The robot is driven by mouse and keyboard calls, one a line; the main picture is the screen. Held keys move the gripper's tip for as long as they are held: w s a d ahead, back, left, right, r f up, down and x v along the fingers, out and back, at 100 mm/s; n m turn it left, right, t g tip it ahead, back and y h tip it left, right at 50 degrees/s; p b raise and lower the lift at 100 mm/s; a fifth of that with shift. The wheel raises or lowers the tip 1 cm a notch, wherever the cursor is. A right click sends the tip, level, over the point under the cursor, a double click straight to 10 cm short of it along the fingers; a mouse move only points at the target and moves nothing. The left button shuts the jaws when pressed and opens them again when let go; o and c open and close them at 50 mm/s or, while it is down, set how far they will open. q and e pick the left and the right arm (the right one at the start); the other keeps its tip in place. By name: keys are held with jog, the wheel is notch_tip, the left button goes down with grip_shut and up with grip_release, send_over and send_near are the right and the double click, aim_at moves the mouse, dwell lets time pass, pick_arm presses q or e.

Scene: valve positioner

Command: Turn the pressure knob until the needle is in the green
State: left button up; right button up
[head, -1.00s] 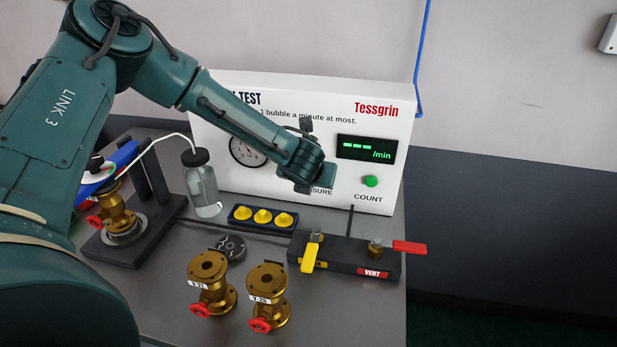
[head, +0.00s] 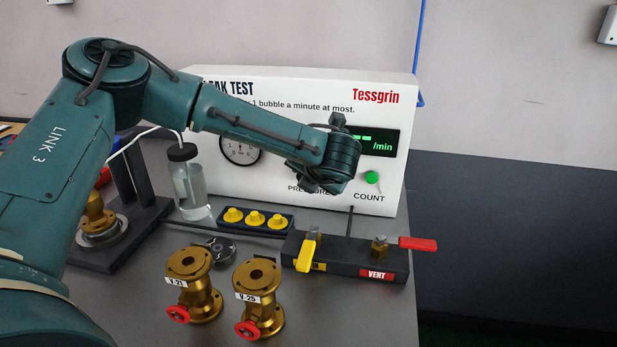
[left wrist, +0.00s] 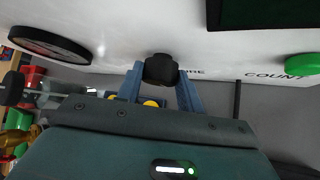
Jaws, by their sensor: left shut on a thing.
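The pressure knob (left wrist: 160,70) is a dark round knob on the white panel, above the partly covered PRESSURE label. In the left wrist view my left gripper (left wrist: 160,82) has its two blue fingers on either side of it, shut on it. In the head view my left gripper (head: 318,182) is at the panel face and hides the knob. The round pressure gauge (head: 240,153) has a white dial, with its upper part covered by my left arm. I cannot read the needle or make out a green zone. My right gripper is not in view.
The green COUNT button (head: 372,177) and the display (head: 383,141) are close right of my wrist. Below are a blue tray (head: 287,221) of yellow caps, a valve block (head: 345,262) with yellow and red levers, two brass valves (head: 192,285) (head: 260,300) and a water bottle (head: 188,185).

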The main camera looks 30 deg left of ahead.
pick_arm(q)
jog(key=o, duration=1)
jog(key=v, duration=1.3)
